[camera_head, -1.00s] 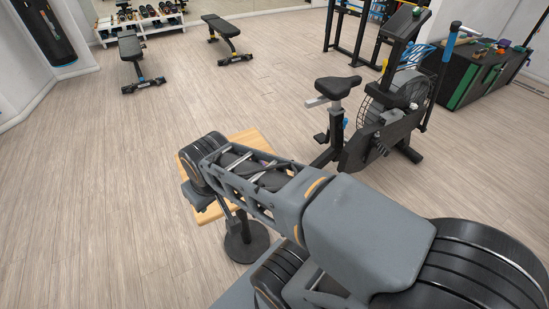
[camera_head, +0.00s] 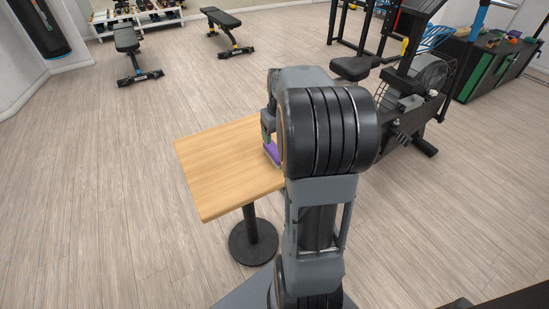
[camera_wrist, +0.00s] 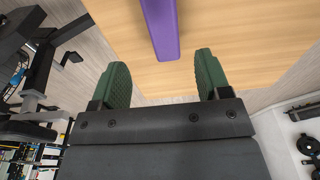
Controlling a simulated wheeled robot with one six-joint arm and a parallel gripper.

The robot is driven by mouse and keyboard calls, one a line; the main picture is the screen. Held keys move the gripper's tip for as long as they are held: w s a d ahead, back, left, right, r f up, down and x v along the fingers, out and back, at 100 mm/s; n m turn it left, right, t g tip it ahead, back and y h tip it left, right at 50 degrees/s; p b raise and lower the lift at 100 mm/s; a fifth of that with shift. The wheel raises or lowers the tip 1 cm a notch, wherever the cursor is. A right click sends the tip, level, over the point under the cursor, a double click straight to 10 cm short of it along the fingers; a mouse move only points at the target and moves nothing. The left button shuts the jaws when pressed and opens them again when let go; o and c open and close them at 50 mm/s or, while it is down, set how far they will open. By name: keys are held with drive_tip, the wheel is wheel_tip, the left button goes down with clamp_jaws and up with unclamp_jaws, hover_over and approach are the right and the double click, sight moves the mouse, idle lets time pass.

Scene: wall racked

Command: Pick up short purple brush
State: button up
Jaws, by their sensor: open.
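The purple brush (camera_head: 272,152) lies on the wooden table near its right edge, partly hidden behind my arm in the head view. In the wrist view a long purple part of the brush (camera_wrist: 162,28) runs in from the top edge over the wood; its other end is out of frame. My gripper (camera_wrist: 159,78) is open, with its two green fingertips apart and nothing between them. The brush end lies just beyond the fingertips, between their lines. In the head view my gripper (camera_head: 268,128) is mostly hidden by my arm, above the table's right side.
The wooden table (camera_head: 225,170) stands on a round black base (camera_head: 253,242); its left and middle are bare. An exercise bike (camera_head: 415,110) stands to the right. Two benches and a rack are farther back. The floor at left is clear.

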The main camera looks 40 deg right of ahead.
sight(275, 150)
drive_tip(key=shift+w+a+f+b, duration=0.15)
drive_tip(key=shift+f+b, duration=0.1)
drive_tip(key=shift+f, duration=1.3)
drive_tip(key=shift+w+f+b, duration=0.2)
drive_tip(key=shift+f+b, duration=0.05)
drive_tip(key=shift+f, duration=1.3)
drive_tip(key=shift+w+a+f+b, duration=0.15)
drive_tip(key=shift+f+b, duration=0.1)
drive_tip(key=shift+f, duration=1.3)
drive_tip(key=shift+d, duration=0.1)
drive_tip(key=c, duration=1.1)
drive_tip(key=shift+r, duration=0.1)
